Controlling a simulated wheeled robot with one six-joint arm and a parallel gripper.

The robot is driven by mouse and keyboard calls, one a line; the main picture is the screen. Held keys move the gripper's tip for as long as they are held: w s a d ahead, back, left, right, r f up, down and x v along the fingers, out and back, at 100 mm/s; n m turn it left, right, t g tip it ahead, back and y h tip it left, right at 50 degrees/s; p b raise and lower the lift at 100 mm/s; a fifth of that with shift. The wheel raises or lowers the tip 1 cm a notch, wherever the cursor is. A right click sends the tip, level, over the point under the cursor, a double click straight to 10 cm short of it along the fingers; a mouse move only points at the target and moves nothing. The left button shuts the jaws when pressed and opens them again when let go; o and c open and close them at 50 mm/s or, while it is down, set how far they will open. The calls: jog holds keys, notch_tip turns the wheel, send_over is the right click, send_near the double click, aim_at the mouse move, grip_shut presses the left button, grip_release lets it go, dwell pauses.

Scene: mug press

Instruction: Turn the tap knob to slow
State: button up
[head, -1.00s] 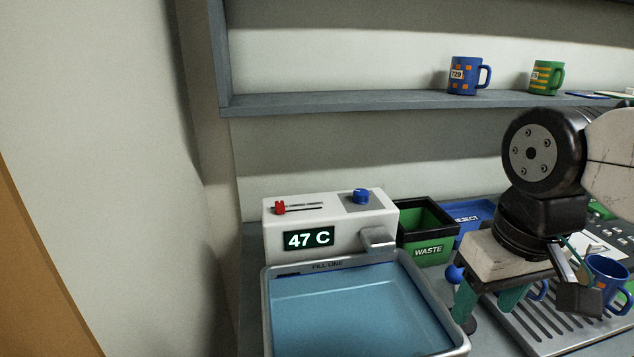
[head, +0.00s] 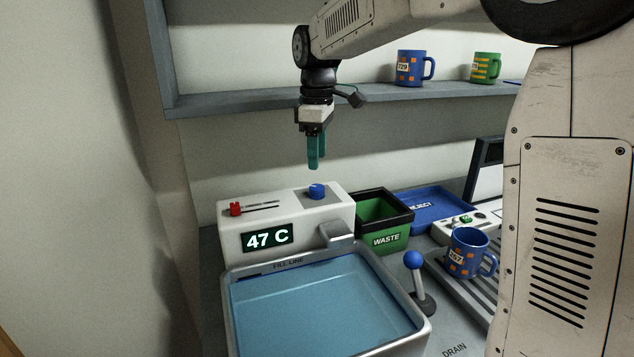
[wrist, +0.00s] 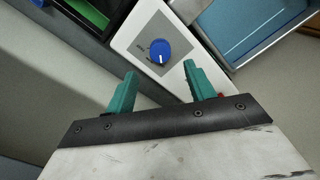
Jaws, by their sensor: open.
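The blue tap knob (head: 317,191) sits on a grey plate on top of the white tap unit (head: 225,225), at its right end. In the wrist view the knob (wrist: 160,51) shows a white pointer line, with small markings beside it too small to read. My gripper (head: 316,166) points down above the knob, apart from it. In the wrist view my gripper (wrist: 158,80) has its two green fingers spread, with nothing between them. The knob appears beyond the fingertips, between their lines. The unit's display (head: 267,237) reads 47 C.
A red slider (head: 236,209) is on the unit's left top. The spout (head: 338,234) hangs over a water basin (head: 421,325). A green waste bin (head: 386,239), a blue reject tray (head: 432,193), a blue-ball lever (head: 414,260) and a mug (head: 463,262) stand right. A shelf (head: 240,103) runs behind.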

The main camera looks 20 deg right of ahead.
aim_at(317, 187)
notch_tip(317, 187, down, 8)
jog(key=shift+r, duration=0.2)
jog(key=c, duration=1)
